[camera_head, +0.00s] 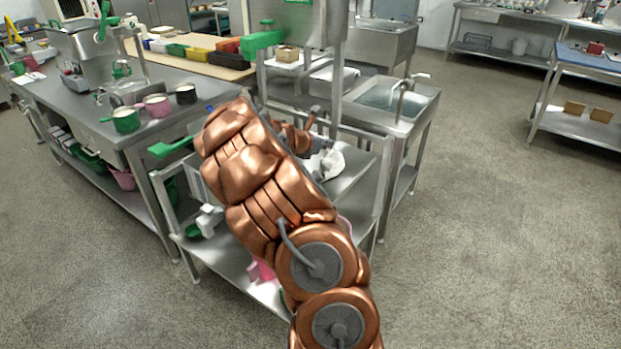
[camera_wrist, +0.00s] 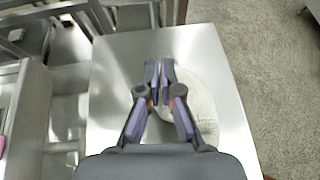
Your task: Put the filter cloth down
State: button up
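The filter cloth (camera_wrist: 203,108) is a pale, roundish, flat piece in the wrist view, above or on a bare steel top (camera_wrist: 120,75). My gripper (camera_wrist: 160,72) has its fingers drawn together at the tips over the cloth's upper left part, and appears shut on it. The fingers hide that part of the cloth, and I cannot tell whether its underside touches the steel. In the head view the cloth (camera_head: 333,163) shows as a small white patch beside the end of my arm, above the steel top (camera_head: 352,178). My arm hides most of the gripper there.
A steel sink (camera_head: 392,101) with a tap stands just behind the work spot. A long steel table (camera_head: 75,95) with green, pink and black cups is at the left. A lower shelf (camera_head: 225,258) holds pink and green items.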

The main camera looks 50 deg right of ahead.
jog(key=o, duration=1.2)
jog(key=shift+c, duration=0.2)
jog(key=v, duration=1.2)
jog(key=s+a+r+m+g+y+p, duration=0.1)
jog(key=s+a+r+m+p, duration=0.1)
jog(key=s+a+r+m, duration=0.3)
jog(key=s+a+r+m+y+p, duration=0.1)
jog(key=s+a+m+y+p, duration=0.15)
jog(key=a, duration=0.35)
jog(key=s+a+m+y+p, duration=0.1)
jog(key=s+a+m+y, duration=0.2)
jog(key=s+a, duration=0.3)
jog(key=s+a+m+y+p, duration=0.2)
jog(key=s+a, duration=0.4)
jog(key=a, duration=1.1)
jog(key=s+a+m+y+p, duration=0.2)
jog(key=s+a+m+y, duration=0.2)
jog(key=a, duration=0.7)
jog(key=s+m, duration=0.1)
jog(key=s, duration=0.1)
jog(key=shift+s+a+r, duration=0.25)
jog(key=shift+s+a, duration=0.05)
jog(key=shift+a, duration=0.05)
